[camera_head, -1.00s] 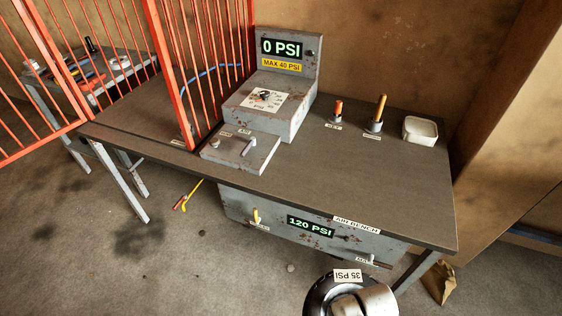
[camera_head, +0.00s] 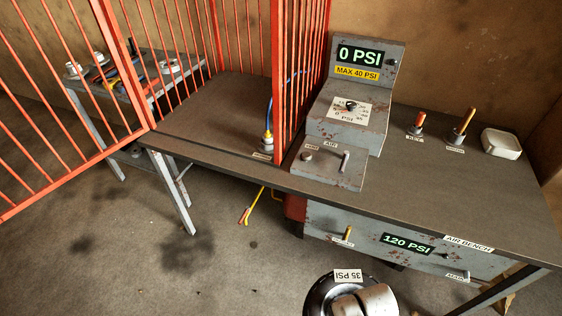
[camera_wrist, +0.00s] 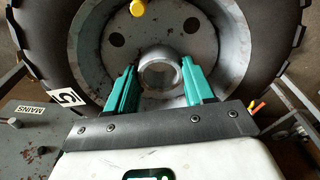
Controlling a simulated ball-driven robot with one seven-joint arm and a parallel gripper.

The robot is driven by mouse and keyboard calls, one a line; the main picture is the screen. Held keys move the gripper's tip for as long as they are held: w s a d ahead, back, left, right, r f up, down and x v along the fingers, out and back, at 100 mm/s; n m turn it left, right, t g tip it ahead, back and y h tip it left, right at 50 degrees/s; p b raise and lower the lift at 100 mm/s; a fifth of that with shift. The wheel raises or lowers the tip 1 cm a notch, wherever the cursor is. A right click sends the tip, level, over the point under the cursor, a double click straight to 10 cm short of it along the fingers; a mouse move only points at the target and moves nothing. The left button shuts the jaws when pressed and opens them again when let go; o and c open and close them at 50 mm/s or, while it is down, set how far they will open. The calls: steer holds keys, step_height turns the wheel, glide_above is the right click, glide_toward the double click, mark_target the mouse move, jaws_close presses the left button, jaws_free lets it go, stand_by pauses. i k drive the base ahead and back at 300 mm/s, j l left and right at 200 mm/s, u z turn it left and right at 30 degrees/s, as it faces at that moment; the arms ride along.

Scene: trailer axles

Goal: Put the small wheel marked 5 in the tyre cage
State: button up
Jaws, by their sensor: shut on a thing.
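The small wheel (camera_wrist: 240,30) fills the upper wrist view, with a black tyre, a grey disc and a white tag reading 5. My gripper (camera_wrist: 159,67) has its teal fingers on either side of the round centre hub and is shut on the wheel. In the head view the wheel (camera_head: 318,294) shows at the bottom, in front of the bench, with a 35 PSI label; my arm partly covers it. The tyre cage (camera_head: 301,75) has orange bars and stands on the left part of the bench. Its barred door (camera_head: 60,90) is swung out to the left.
The bench (camera_head: 430,190) carries a grey control box (camera_head: 345,130) reading 0 PSI, two upright pegs and a white dish (camera_head: 501,143). A blue hose (camera_head: 269,115) stands inside the cage. A side table (camera_head: 130,75) with parts is behind the door. Floor at left is clear.

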mark_target(247, 102)
steer(key=j, duration=0.55)
steer(key=i+j, duration=0.15)
steer(key=j, duration=0.9)
steer(key=i, duration=0.05)
